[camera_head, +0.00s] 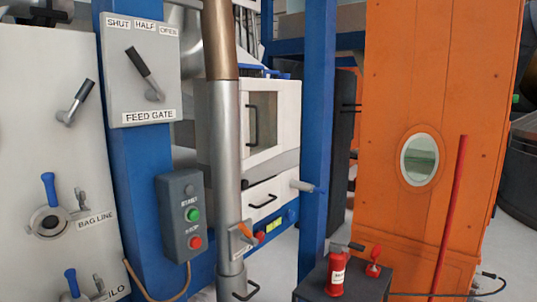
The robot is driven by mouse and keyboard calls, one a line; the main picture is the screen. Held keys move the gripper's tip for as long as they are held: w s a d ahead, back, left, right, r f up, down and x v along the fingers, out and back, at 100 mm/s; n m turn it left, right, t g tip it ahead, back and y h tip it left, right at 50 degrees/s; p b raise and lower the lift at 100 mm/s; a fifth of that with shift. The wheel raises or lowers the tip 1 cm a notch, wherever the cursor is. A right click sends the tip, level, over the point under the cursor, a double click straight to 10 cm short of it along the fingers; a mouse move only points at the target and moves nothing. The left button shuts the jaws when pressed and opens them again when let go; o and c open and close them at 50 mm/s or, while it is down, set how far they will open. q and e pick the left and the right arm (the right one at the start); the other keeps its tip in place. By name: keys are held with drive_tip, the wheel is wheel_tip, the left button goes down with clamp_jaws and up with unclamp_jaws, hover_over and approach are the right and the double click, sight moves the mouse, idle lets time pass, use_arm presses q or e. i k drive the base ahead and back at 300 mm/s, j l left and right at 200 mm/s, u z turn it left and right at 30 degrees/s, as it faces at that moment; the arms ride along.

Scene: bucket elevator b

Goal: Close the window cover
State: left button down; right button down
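An oval window (420,160) with a pale rim is set in the orange casing (395,70) on the right. Greenish glass shows inside the rim. I cannot make out a separate cover over it or beside it. Neither of my grippers is in view.
A red bar (449,218) stands slightly tilted in front of the casing. A dark box (312,284) below carries a red bottle (337,275) and a small red object (374,262). A blue post (318,120), a grey pipe (218,150) and a start-stop box (182,217) stand further left.

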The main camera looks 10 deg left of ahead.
sight(246, 85)
drive_tip(key=i+l+z, duration=0.1)
drive_tip(key=i, duration=0.45)
drive_tip(key=i+l, duration=0.3)
drive_tip(key=i, duration=0.2)
drive_tip(key=z, duration=0.05)
